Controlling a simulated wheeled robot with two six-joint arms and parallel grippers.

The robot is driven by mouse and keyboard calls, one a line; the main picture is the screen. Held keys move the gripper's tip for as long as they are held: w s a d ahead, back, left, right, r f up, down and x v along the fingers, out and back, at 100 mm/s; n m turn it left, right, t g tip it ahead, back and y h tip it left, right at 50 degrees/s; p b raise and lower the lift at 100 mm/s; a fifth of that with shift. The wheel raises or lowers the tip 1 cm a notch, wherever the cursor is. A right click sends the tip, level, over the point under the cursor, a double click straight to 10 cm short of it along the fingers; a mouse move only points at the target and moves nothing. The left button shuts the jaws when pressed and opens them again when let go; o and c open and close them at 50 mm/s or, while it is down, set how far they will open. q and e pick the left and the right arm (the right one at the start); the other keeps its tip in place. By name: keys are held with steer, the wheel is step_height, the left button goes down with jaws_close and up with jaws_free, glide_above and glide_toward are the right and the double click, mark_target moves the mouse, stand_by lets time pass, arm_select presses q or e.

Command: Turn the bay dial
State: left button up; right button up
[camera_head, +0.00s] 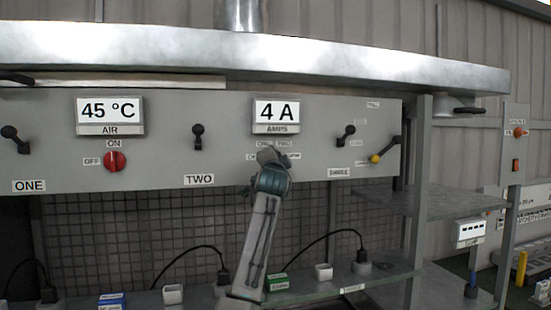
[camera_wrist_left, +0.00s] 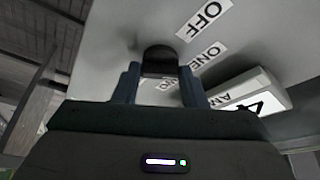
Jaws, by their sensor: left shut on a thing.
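My left gripper (camera_head: 270,155) reaches up to the grey panel (camera_head: 225,120), just below the "4 A" AMPS display (camera_head: 276,115). In the left wrist view my left gripper (camera_wrist_left: 158,85) has its two fingers on either side of a dark dial (camera_wrist_left: 160,60) and is shut on it. Labels "OFF" (camera_wrist_left: 203,18) and "ONE" (camera_wrist_left: 203,58) lie around the dial, with a third label partly hidden. In the head view my gripper covers the dial. The dial's pointer direction cannot be told. My right gripper is not in view.
A red knob (camera_head: 115,161) sits under the "45 °C" AIR display (camera_head: 110,115). Black levers (camera_head: 197,137) stick out of the panel, and a yellow-tipped lever (camera_head: 385,150) is at its right. A shelf (camera_head: 385,272) with plugs and small boxes lies below.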

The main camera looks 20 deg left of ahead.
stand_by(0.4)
arm_select(q)
steer(key=o, duration=1)
steer(key=shift+d, duration=0.1)
steer(key=shift+s, duration=0.1)
steer(key=b+v, duration=0.6)
steer(key=v, duration=0.4)
steer(key=shift+s, duration=0.35)
steer(key=shift+d+f, duration=0.2)
steer(key=shift+f, duration=0.05)
